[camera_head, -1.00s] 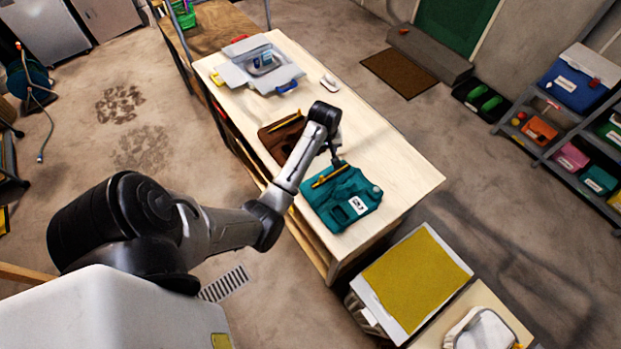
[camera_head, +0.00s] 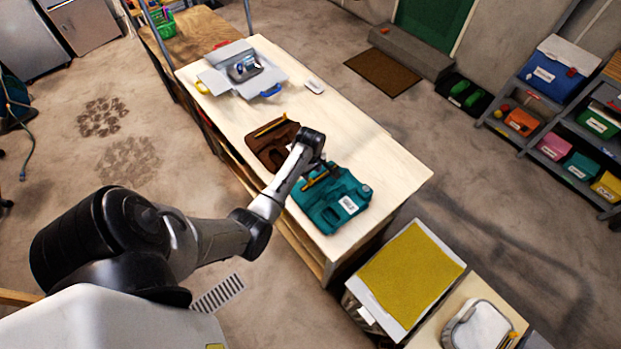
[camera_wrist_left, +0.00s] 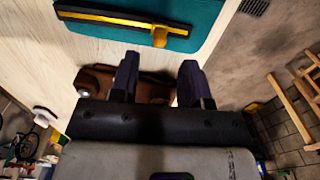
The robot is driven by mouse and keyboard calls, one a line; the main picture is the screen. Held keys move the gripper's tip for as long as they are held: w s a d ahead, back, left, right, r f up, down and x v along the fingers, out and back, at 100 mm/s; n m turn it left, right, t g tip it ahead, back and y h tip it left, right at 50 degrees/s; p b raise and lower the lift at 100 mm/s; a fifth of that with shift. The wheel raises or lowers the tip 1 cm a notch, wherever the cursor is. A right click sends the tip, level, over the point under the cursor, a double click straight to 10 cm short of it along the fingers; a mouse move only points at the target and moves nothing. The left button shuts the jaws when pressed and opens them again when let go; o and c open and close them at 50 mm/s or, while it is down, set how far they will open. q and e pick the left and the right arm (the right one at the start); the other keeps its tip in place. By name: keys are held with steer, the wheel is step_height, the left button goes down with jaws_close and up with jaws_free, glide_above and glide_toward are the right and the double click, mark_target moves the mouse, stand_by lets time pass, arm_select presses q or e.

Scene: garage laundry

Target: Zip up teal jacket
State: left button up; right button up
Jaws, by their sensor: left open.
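The teal jacket (camera_head: 331,212) lies flat on the pale wooden table, with a white label on it. A black and yellow zip strip (camera_wrist_left: 105,17) runs along its edge, and a yellow pull (camera_wrist_left: 160,37) sits near one end of the strip in the left wrist view. My left gripper (camera_wrist_left: 158,82) is open, with nothing between its fingers. It is low beside the zip edge, apart from the pull. In the head view my wrist hides the fingertips and part of the strip. My right gripper is in neither view.
A brown garment (camera_head: 270,143) with its own yellow strip lies close by; it shows behind my fingers in the left wrist view (camera_wrist_left: 152,88). A grey open box (camera_head: 240,72) and a small white object (camera_head: 315,86) are farther back. The table's right side is clear.

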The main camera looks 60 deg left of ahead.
mark_target(311, 179)
arm_select(q)
steer(key=shift+f, duration=2.7)
jaws_close()
